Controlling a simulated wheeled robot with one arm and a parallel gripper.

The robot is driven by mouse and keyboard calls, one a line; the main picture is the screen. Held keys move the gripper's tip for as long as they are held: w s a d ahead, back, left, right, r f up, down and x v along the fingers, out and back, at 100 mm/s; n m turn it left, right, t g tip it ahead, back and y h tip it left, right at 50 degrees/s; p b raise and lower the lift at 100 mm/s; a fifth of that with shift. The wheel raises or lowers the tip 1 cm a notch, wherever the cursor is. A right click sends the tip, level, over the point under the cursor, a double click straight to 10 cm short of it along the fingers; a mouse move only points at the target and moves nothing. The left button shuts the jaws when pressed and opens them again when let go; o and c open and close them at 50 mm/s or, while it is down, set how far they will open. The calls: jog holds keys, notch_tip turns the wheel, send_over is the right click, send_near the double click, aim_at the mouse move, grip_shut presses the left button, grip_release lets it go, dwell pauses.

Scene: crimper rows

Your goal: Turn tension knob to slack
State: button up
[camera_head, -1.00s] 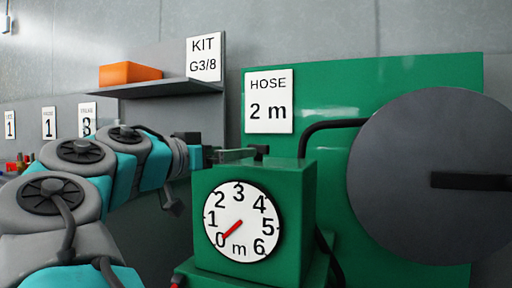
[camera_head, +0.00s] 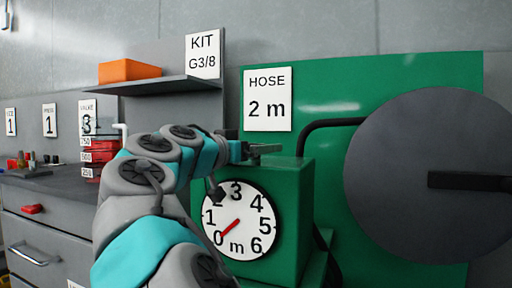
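A green box (camera_head: 291,222) carries a white round dial (camera_head: 256,213) marked 0 to 6 m, with its red pointer at about 0. My gripper (camera_head: 266,149) is seen side-on at the top of the box, near its back edge. I cannot tell whether it touches the box or whether its fingers are apart. No tension knob or slack mark can be made out.
A large dark grey disc (camera_head: 409,240) with a black bar stands at right before a green panel (camera_head: 440,72). A black tube (camera_head: 333,123) runs between disc and box. A shelf (camera_head: 165,86) holds an orange box (camera_head: 130,72). Grey drawers (camera_head: 70,225) stand at left.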

jog(key=c, duration=1.4)
jog(key=b, duration=0.1)
jog(key=n+t+y+b, duration=0.1)
jog(key=b, duration=0.1)
jog(key=shift+s+d+f+y, duration=0.1)
jog(key=shift+f+y, duration=0.2)
jog(key=shift+f, duration=0.05)
jog(key=shift+r+n+t+y+b, duration=0.25)
jog(key=shift+n+t+y+b, duration=0.35)
jog(key=shift+n+y+b, duration=0.65)
jog(key=shift+y+p, duration=0.25)
jog(key=shift+p, duration=0.05)
jog(key=o, duration=1.4)
jog(key=shift+r, duration=0.1)
